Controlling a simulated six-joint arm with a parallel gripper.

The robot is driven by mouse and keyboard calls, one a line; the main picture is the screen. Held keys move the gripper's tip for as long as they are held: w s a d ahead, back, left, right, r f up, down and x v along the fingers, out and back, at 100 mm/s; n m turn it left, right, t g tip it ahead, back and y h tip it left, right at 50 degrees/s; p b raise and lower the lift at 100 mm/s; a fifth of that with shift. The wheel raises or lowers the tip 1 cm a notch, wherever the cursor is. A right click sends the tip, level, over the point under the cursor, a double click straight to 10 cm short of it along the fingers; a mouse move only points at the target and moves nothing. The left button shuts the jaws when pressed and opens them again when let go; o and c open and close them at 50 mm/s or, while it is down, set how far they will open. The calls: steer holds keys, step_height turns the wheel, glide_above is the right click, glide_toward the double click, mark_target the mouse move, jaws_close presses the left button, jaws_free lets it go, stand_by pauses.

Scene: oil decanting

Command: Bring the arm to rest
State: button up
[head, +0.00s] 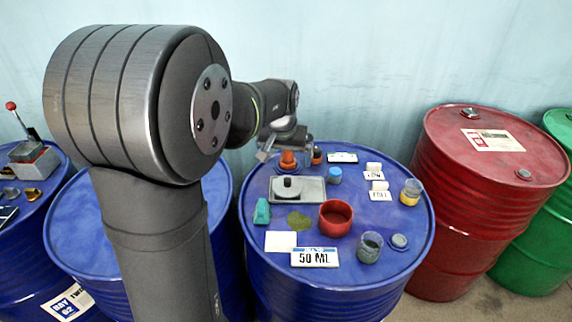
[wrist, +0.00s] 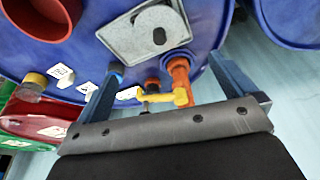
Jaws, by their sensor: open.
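My gripper (head: 280,146) is at the back left of the middle blue drum (head: 408,262). In the wrist view its two blue fingers (wrist: 165,62) are spread wide apart. An orange fitting (head: 288,160) stands on the drum's back edge just below my gripper. In the wrist view the orange fitting (wrist: 181,75) appears between the fingers, with a yellow handle (wrist: 165,98) across it. No contact with the fingers is visible, and the depth between them is hard to tell. A smaller orange-brown fitting (head: 317,155) stands beside it.
The drum top holds a grey tray (head: 314,190), red cup (head: 335,220), glass jar (head: 370,248), yellow-filled jar (head: 410,194), blue cap (head: 335,175), teal block (head: 262,211) and a "50 ML" card (head: 315,257). A red drum (head: 470,210) stands right. The wall behind is bare.

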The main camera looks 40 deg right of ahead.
mark_target(288, 178)
steer(key=shift+r, duration=0.25)
steer(key=x, duration=1.2)
steer(key=shift+d+r, duration=0.15)
steer(key=shift+r, duration=1.75)
